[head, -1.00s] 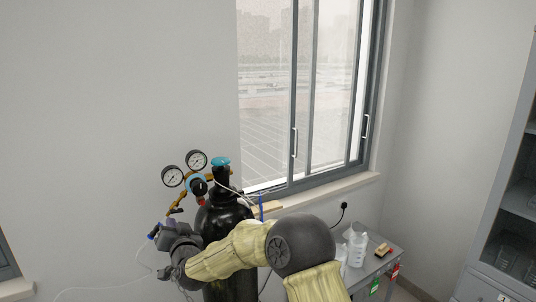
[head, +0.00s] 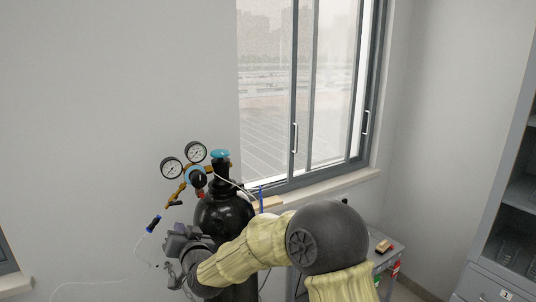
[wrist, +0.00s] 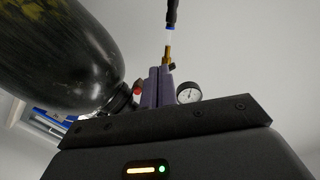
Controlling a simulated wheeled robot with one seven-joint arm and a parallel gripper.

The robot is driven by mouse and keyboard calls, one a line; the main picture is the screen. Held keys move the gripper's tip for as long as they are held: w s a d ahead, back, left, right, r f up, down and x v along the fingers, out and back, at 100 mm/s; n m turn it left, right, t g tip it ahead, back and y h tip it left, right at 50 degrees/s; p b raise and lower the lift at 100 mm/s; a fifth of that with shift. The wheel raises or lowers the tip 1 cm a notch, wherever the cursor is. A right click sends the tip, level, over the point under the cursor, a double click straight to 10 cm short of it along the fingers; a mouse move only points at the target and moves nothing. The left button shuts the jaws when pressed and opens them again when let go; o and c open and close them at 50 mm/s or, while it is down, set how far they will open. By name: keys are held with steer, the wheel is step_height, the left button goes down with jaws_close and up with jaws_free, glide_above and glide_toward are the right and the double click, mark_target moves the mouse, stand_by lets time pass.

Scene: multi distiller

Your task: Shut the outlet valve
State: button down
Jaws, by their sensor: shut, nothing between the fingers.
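The outlet valve (head: 177,195) is a brass fitting with a small dark handle, hanging below left of the regulator (head: 196,177). Its handle position is too small to read. In the wrist view the brass fitting (wrist: 168,54) shows just beyond my fingertips, with a small black knob (wrist: 172,67) beside it. My gripper (head: 177,231) is below the valve, left of the black gas cylinder (head: 222,215). In the wrist view my gripper (wrist: 159,70) has its two purple-grey fingers together, empty. I cannot tell whether they touch the fitting.
Two round gauges (head: 183,160) and a blue cylinder-top knob (head: 220,154) are above my gripper. A blue-and-black hose connector (head: 153,223) with a thin clear tube hangs to its left. The window sill (head: 335,183) and a small grey table (head: 385,256) are to the right.

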steer(key=s+d+f+g+h, duration=0.2)
steer(key=s+d+f, duration=0.1)
steer(key=d, duration=0.5)
steer(key=s+d+f+n+g+h, duration=0.1)
steer(key=s+d+f+g+h, duration=0.15)
steer(key=d, duration=0.45)
steer(key=s+d+f+g+h, duration=0.2)
steer(key=s+d+f, duration=0.15)
steer(key=d, duration=0.45)
steer(key=s+d+f+m+g+h, duration=0.1)
steer(key=s+d+f+g, duration=0.1)
steer(key=s+d, duration=0.5)
steer(key=s+d+f+g+h, duration=0.1)
steer(key=s+d+f+g, duration=0.1)
steer(key=s+d, duration=0.6)
steer(key=shift+s+d+f+m+g+h, duration=0.2)
steer(key=shift+s+m+g+h, duration=0.2)
steer(key=shift+s+g, duration=0.4)
